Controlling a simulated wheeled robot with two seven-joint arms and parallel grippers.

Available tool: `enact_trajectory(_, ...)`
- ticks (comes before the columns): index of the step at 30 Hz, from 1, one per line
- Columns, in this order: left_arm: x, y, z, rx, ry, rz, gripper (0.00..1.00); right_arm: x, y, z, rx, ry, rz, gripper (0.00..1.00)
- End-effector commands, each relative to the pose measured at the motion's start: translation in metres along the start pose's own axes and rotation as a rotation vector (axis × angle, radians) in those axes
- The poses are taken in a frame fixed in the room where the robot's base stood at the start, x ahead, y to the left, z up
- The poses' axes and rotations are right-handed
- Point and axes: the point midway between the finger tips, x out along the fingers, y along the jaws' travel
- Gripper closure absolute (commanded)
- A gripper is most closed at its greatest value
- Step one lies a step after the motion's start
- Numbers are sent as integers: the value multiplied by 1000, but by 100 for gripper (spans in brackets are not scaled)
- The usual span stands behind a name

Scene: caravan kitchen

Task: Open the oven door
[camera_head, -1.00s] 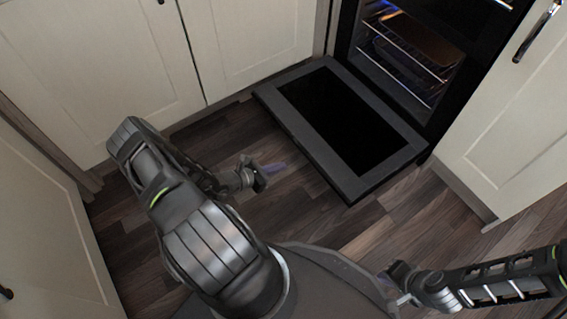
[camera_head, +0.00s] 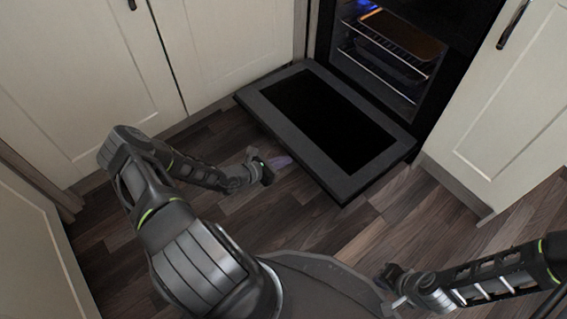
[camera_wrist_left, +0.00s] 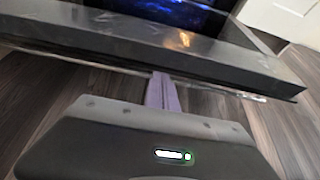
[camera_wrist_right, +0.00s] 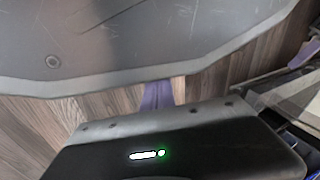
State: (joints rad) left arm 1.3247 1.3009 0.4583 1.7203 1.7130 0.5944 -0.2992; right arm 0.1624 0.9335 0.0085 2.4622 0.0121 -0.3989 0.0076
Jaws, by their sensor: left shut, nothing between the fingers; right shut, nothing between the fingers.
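The oven door (camera_head: 377,171) is folded down, lying low and about flat above the floor in front of the oven (camera_head: 385,65). Its dark glass panel faces up. My left gripper (camera_head: 283,161) is shut and empty, just left of the door's outer edge. In the left wrist view its purple fingers (camera_wrist_left: 162,92) point at the edge of the door (camera_wrist_left: 190,57); I cannot tell whether they touch it. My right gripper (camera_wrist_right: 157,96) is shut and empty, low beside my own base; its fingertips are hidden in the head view.
Inside the lit oven are wire racks and a brown tray (camera_head: 404,34). Cream cabinets stand left (camera_head: 225,45) and right (camera_head: 510,120) of the oven. Wooden floor (camera_head: 300,222) lies free between my base and the door.

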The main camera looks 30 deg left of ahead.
Motion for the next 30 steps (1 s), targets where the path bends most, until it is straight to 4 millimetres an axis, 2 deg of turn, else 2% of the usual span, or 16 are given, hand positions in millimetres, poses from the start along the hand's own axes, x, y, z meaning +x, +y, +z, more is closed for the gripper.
enact_trajectory(8, 0, -2, 11, 3, -13, -3, 100, -5, -2, 0, 0, -1, 0, 100)
enact_trajectory(11, -4, -2, 23, 4, -14, -4, 100, -18, -6, 1, -1, -5, 0, 100)
enact_trajectory(22, -23, -3, 94, 5, -16, -6, 100, -90, -32, 8, -9, -41, -3, 100)
enact_trajectory(25, -24, -3, 105, 5, -15, -6, 100, -100, -36, 10, -12, -50, -5, 100)
enact_trajectory(30, -24, -2, 106, 3, -13, -4, 100, -102, -37, 12, -14, -55, -6, 100)
